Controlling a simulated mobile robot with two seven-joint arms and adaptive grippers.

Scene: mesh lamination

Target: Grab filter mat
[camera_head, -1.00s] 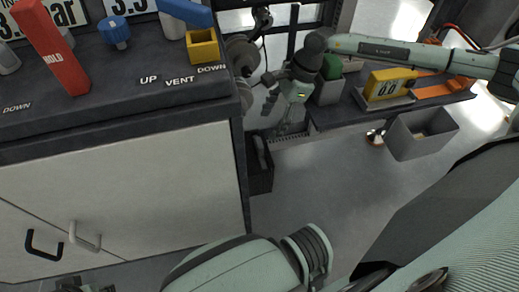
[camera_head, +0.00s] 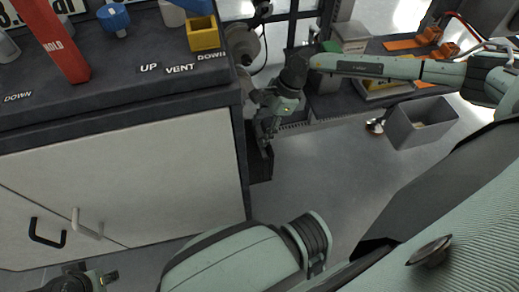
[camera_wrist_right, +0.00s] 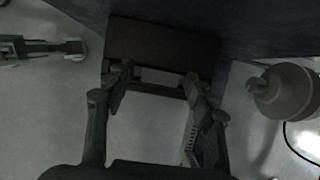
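I cannot make out a filter mat for certain. A narrow dark bin (camera_head: 261,168) stands on the floor against the right side of the cabinet; its inside is mostly hidden in the head view. My right gripper (camera_head: 268,134) points down above the bin's far end. In the right wrist view, my right gripper (camera_wrist_right: 157,80) is open, with its fingers apart over the near edge of the dark bin (camera_wrist_right: 165,42). Nothing is clearly held between them. My left gripper (camera_head: 98,282) is partly in view at the bottom left, and its fingers are unclear.
The cabinet (camera_head: 130,180) with two handles fills the left; a red HOLD lever (camera_head: 60,45) and a yellow block (camera_head: 203,34) are on its top. A grey open bin (camera_head: 420,122) stands at the right by a dark shelf (camera_head: 335,103). A rounded grey part (camera_wrist_right: 285,90) is right of the gripper.

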